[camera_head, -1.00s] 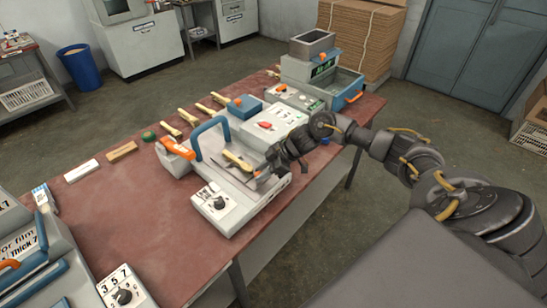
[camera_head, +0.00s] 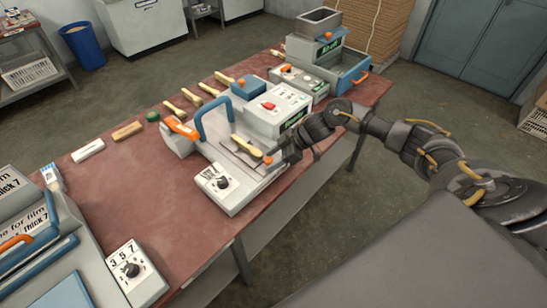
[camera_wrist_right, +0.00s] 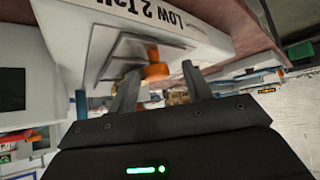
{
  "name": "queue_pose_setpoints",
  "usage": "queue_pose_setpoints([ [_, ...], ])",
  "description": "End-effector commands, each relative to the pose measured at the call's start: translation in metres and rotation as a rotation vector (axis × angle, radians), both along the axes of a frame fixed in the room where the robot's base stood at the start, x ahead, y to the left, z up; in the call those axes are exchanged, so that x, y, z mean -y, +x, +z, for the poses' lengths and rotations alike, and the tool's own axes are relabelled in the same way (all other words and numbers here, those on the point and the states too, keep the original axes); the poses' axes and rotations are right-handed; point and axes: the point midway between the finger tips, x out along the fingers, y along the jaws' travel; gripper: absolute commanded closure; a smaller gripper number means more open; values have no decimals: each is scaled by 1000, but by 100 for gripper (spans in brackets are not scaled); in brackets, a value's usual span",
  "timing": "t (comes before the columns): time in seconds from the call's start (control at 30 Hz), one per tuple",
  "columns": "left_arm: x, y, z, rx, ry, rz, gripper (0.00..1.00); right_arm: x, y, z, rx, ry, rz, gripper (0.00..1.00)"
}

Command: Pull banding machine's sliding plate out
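The banding machine (camera_head: 215,150) stands on the table, a pale unit with a blue arched handle and a front dial. Its thin grey sliding plate (camera_head: 231,156) carries a wooden spoon (camera_head: 246,146) and has a small orange knob (camera_head: 267,160) at its outer end. My right gripper (camera_head: 277,157) is at that end. In the right wrist view, its two fingers (camera_wrist_right: 160,72) are spread, with the orange knob (camera_wrist_right: 156,70) between their tips and a gap showing beside it. Whether a finger touches the knob is unclear. My left gripper is not in view.
A machine with a hopper (camera_head: 322,45) stands at the table's back right. Another machine with a dial (camera_head: 131,270) is at the lower left. Several wooden spoons lie behind the banding machine. The red table top (camera_head: 130,185) is clear left of it.

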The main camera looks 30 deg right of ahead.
Motion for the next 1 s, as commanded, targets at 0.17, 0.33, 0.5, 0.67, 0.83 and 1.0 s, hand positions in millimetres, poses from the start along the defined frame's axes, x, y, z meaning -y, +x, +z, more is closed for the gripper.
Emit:
queue_pose_setpoints([
  [0.17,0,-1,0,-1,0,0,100,0,1,0,2,0,0,51],
  [0.33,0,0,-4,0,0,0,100,10,-3,9,5,0,-3,51],
  [0.5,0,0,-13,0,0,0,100,31,-15,31,5,-2,-3,51],
  [0.67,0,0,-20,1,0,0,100,50,-26,53,4,-2,-1,51],
  [0.83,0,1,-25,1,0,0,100,63,-34,69,2,0,-1,51],
  [1.0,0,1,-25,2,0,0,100,68,-37,76,2,0,-1,51],
])
